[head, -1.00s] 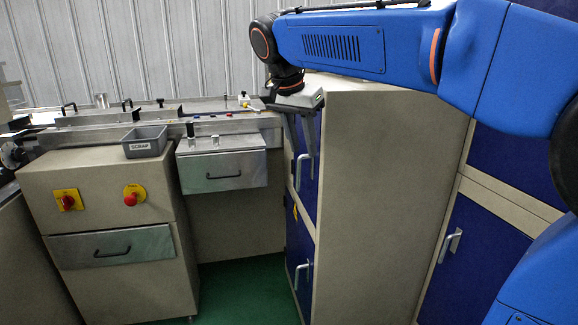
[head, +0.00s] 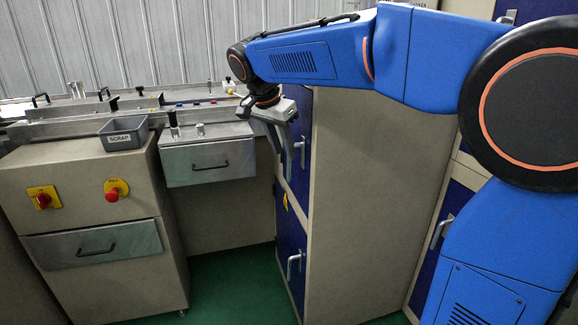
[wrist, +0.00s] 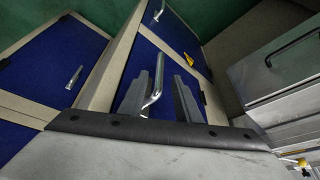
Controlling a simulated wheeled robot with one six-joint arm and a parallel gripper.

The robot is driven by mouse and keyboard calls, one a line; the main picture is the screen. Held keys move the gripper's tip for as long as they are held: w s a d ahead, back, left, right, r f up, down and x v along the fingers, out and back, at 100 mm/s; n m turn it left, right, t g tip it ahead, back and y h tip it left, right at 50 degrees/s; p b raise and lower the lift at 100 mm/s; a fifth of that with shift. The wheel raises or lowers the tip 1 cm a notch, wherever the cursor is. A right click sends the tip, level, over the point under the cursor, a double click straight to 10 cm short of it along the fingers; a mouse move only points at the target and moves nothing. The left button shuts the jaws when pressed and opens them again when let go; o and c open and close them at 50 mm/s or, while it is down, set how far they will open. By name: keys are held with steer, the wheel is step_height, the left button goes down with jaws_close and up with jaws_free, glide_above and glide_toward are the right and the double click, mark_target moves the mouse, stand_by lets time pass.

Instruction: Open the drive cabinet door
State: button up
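The tall beige cabinet (head: 365,180) has blue doors on its left face. The upper blue door (head: 292,160) has a metal bar handle (head: 302,152). The lower blue door (head: 291,250) has its own handle (head: 294,265). Both doors look shut. None of them shows a readable name, so I cannot tell which is the drive door. My gripper (head: 287,160) is at the upper door, pointing down. In the wrist view its two fingers (wrist: 165,78) are apart, with the upper handle (wrist: 153,88) showing between them. I cannot tell if they touch it.
A beige machine with a steel drawer (head: 208,160), a grey scrap bin (head: 124,134) and a red knob (head: 112,194) stands to the left. Another blue-doored cabinet (head: 432,250) is at right. Green floor (head: 232,290) shows between.

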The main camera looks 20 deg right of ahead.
mark_target(289, 165)
steer(key=x, duration=0.7)
steer(key=shift+d+f, duration=0.1)
steer(key=shift+f, duration=0.05)
jaws_close()
